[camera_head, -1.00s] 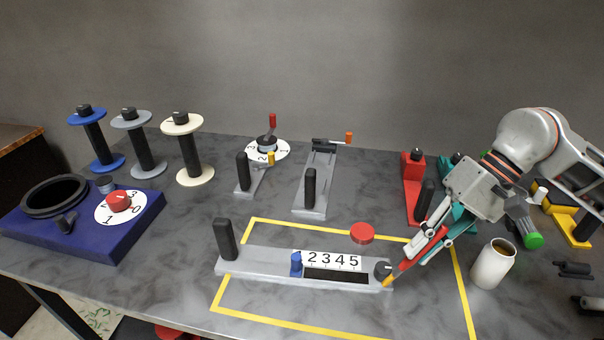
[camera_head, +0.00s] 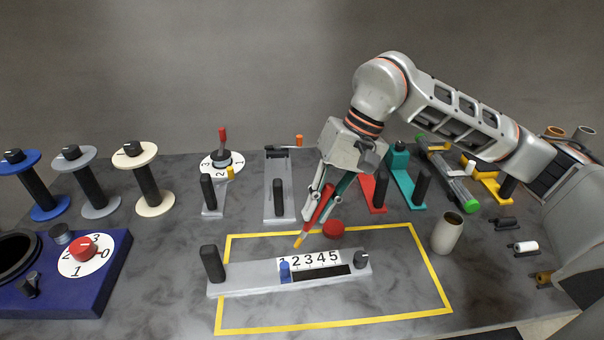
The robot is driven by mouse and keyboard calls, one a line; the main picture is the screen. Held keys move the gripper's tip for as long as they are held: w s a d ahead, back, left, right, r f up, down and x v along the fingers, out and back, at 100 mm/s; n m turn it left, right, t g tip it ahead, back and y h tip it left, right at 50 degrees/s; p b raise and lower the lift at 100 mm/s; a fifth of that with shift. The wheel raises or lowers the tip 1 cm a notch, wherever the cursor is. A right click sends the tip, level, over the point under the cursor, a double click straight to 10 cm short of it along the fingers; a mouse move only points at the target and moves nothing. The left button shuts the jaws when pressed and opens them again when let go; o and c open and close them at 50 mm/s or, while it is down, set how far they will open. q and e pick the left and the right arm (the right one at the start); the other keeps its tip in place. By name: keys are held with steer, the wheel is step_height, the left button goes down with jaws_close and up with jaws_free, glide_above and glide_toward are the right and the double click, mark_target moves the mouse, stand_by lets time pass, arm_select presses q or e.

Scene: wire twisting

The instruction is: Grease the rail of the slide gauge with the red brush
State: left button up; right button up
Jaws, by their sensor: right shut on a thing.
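The slide gauge (camera_head: 240,276) is a light grey bar inside the yellow outline, with a black handle at its left end and a dark knob at its right end. Its number plate (camera_head: 310,260) reads 1 to 5. A blue slider (camera_head: 285,272) stands near the 1, at the left end of the dark rail (camera_head: 325,273). My right gripper (camera_head: 325,200) is shut on the red brush (camera_head: 319,213). The brush tilts down to the left, its yellowish tip over or just behind the plate; contact cannot be told. My left gripper is not in view.
A round red lid (camera_head: 333,229) lies behind the gauge, close to the brush. A pale open can (camera_head: 447,233) stands right of it. Spools (camera_head: 148,185) and a blue box (camera_head: 90,290) are at left. The yellow outline (camera_head: 390,319) encloses clear table in front of the gauge.

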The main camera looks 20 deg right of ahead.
steer(key=a+r, duration=0.1)
steer(key=w+r+p, duration=0.1)
steer(key=r, duration=0.1)
steer(key=shift+a+t+h+p, duration=0.3)
steer(key=shift+a+t, duration=0.05)
steer(key=shift+t, duration=0.05)
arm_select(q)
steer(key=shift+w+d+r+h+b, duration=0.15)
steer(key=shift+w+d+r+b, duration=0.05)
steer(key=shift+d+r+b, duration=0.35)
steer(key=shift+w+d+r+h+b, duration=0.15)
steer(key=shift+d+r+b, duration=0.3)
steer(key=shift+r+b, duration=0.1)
arm_select(e)
steer(key=shift+m+h, duration=0.3)
steer(key=x, duration=0.4)
steer(key=shift+w+d+f, duration=0.15)
steer(key=shift+d+f, duration=0.15)
steer(key=shift+f, duration=0.05)
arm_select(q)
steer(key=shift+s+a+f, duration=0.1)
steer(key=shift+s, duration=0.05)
